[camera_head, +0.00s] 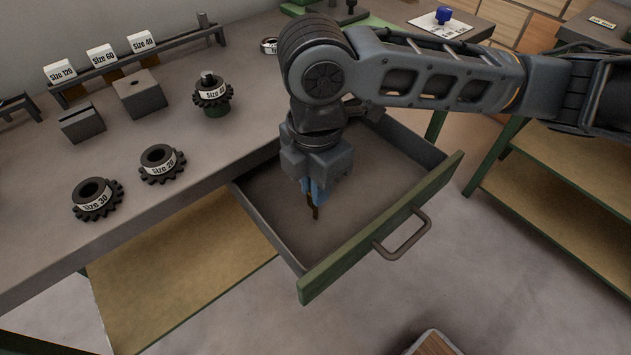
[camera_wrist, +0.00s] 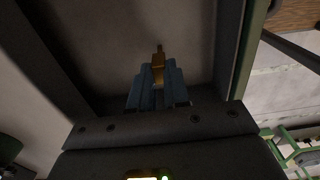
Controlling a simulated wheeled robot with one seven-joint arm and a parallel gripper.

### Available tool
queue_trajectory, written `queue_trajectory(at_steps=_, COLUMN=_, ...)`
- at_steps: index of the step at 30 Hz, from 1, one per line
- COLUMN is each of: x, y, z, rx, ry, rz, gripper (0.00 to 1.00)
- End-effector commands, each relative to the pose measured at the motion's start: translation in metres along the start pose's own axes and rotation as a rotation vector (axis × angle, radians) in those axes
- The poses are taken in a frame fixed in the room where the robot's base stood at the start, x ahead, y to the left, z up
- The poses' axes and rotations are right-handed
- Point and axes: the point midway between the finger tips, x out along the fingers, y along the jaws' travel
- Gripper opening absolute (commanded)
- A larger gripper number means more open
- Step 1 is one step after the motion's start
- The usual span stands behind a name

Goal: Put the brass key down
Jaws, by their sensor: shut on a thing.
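My gripper (camera_head: 317,190) points down inside the open drawer (camera_head: 385,225), over its bare floor. It is shut on the brass key (camera_head: 316,212), which hangs below the blue fingertips. In the wrist view, the brass key (camera_wrist: 158,62) sticks out beyond the blue fingers (camera_wrist: 157,82) with the drawer floor behind it. The upper part of the key is hidden between the fingers. I cannot tell whether its lower tip touches the drawer floor.
The drawer has a green front with a handle (camera_head: 402,236). On the bench (camera_head: 140,215) to the left are toothed gears (camera_head: 97,198), grey blocks (camera_head: 140,95) and a rack with size labels (camera_head: 101,56). A shelf unit (camera_head: 560,165) stands at the right.

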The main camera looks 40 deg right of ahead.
Motion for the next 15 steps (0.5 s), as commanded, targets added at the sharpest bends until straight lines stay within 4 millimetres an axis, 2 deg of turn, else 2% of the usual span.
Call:
queue_trajectory(at_steps=8, x=0.0037, y=0.0000, z=0.0000, rx=0.000, ry=0.000, rz=0.000, gripper=0.00)
queue_trajectory(at_steps=9, x=0.0022, y=0.0000, z=0.0001, rx=0.000, ry=0.000, rz=0.000, gripper=0.20)
queue_trajectory(at_steps=15, x=0.0020, y=0.0000, z=0.0001, rx=0.000, ry=0.000, rz=0.000, gripper=0.39)
